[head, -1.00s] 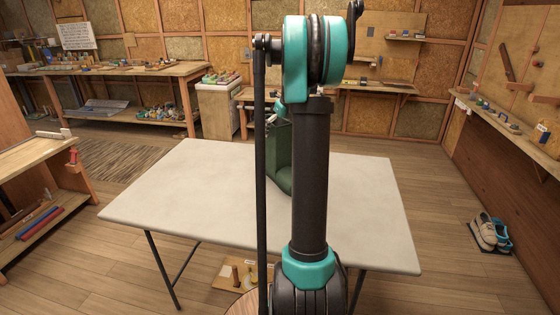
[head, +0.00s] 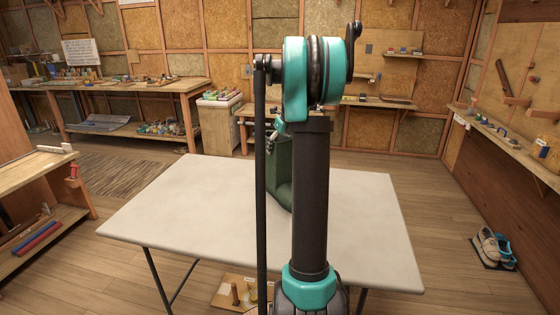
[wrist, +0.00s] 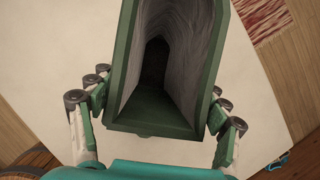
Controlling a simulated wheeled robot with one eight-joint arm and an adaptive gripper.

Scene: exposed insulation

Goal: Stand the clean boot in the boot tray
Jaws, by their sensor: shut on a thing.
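The green boot (head: 284,182) is partly hidden behind my arm in the head view, over the white table. In the wrist view I look down into the grey-lined opening of the boot (wrist: 152,123), whose shaft points towards the camera. My gripper (wrist: 158,98) has its fingers on both sides of the shaft and is shut on it. The boot looks roughly upright; whether its sole touches the table is hidden. A dark tray or mat (head: 484,262) with light and teal shoes on it lies on the floor at the right; I cannot tell whether it is the boot tray.
The white table (head: 165,210) is otherwise bare. A wooden board with pegs (head: 238,292) is low in front of it. A shelf unit (head: 35,185) stands at left, workbenches (head: 150,86) at the back, and a wall ledge (head: 505,147) at right. Floor between table and shoes is clear.

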